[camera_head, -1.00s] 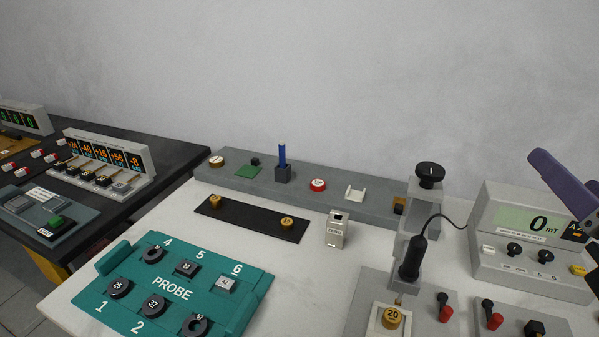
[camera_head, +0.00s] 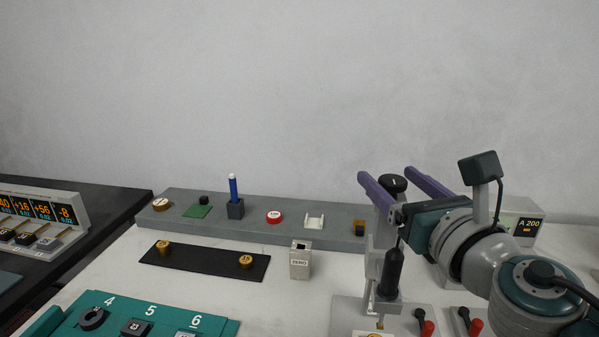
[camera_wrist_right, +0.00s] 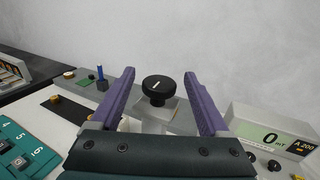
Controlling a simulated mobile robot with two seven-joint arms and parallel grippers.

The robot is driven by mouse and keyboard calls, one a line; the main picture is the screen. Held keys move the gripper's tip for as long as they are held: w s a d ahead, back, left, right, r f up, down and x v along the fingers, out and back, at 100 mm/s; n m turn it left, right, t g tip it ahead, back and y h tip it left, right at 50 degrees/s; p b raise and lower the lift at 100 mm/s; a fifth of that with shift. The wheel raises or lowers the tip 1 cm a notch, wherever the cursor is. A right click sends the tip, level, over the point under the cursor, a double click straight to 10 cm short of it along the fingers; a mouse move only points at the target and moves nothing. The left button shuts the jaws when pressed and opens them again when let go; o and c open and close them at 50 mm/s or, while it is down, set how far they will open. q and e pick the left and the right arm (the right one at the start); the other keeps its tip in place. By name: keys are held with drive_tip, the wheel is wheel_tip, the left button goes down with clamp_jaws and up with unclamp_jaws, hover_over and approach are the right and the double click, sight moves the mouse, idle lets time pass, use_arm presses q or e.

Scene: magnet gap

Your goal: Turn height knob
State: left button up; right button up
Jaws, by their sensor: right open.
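The height knob is a round black knob (camera_head: 393,184) with a white mark, on top of the grey probe stand (camera_head: 374,262). In the right wrist view the knob (camera_wrist_right: 158,90) lies between the two purple fingers, with clear space on both sides. My right gripper (camera_head: 390,175) is open, its fingers on either side of the knob in the head view. No contact with the knob shows. The black probe (camera_head: 393,272) hangs on the stand below. My left gripper is not in view.
A meter (camera_wrist_right: 272,135) reading 0 mT stands right of the stand, partly hidden by my right arm in the head view. A grey ledge (camera_head: 330,225) with small items runs along the back. The ZERO block (camera_head: 300,261) and teal probe tray (camera_head: 215,326) are to the left.

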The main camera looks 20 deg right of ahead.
drive_tip(key=shift+w, duration=0.25)
clamp_jaws()
idle(0.5)
